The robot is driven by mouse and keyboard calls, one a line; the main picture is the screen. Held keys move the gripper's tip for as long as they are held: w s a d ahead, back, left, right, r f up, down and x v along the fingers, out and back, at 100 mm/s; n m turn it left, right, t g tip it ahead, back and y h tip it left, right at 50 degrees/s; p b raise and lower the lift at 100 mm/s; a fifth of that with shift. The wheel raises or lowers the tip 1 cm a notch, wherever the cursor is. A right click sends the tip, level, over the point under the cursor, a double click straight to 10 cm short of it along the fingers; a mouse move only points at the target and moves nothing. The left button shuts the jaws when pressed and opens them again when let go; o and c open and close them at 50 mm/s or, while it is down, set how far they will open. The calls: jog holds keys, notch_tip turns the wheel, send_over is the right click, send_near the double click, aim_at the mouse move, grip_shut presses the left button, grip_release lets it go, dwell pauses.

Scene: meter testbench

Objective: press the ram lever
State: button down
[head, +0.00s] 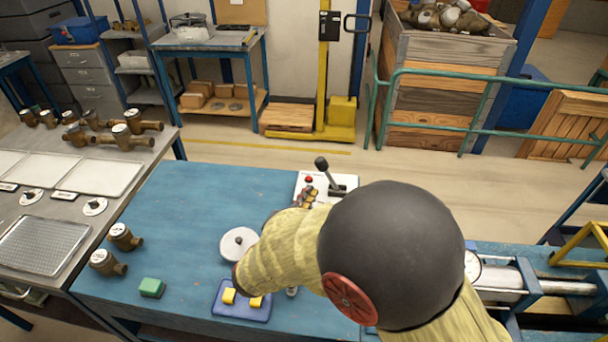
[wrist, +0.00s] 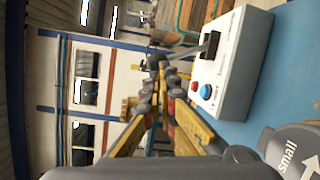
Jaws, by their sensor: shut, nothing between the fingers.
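The ram lever (head: 325,170) stands on a white control box (head: 312,182) at the back right of the blue bench. It is a grey shaft with a black knob, tilted in its dark slot. In the wrist view the lever (wrist: 195,50) reaches out from the box (wrist: 242,65) towards my fingertips. My gripper (head: 309,192) is shut and empty, in front of the lever beside the box. In the wrist view my gripper (wrist: 160,72) shows its fingertips together near the lever's knob end. I cannot tell whether they touch.
A red button (wrist: 196,87) and a blue button (wrist: 206,92) sit on the box. A white disc (head: 238,243), a green block (head: 152,287) and a blue fixture (head: 240,310) are on the bench. Brass meters (head: 124,237) stand at left. My arm hides the bench's right middle.

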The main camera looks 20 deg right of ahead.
aim_at(328, 176)
jog(key=w+a+f+n+t+y, duration=0.2)
jog(key=a, duration=0.4)
jog(key=shift+a+f+n+t+y, duration=0.25)
jog(key=shift+f+n+t+y, duration=0.05)
jog(key=shift+f+t, duration=0.1)
jog(key=shift+w, duration=0.1)
jog(key=shift+w+d+r+b, duration=0.25)
jog(key=shift+w+d+b, duration=0.2)
jog(key=shift+w+d, duration=0.9)
jog(key=shift+w+d+r+b, duration=0.2)
jog(key=shift+w+d+b, duration=0.3)
jog(key=shift+w+d, duration=0.85)
jog(key=shift+w+d+r+b, duration=0.25)
jog(key=shift+w+d+b, duration=0.2)
jog(key=shift+w+d, duration=0.9)
jog(key=shift+s+d, duration=0.15)
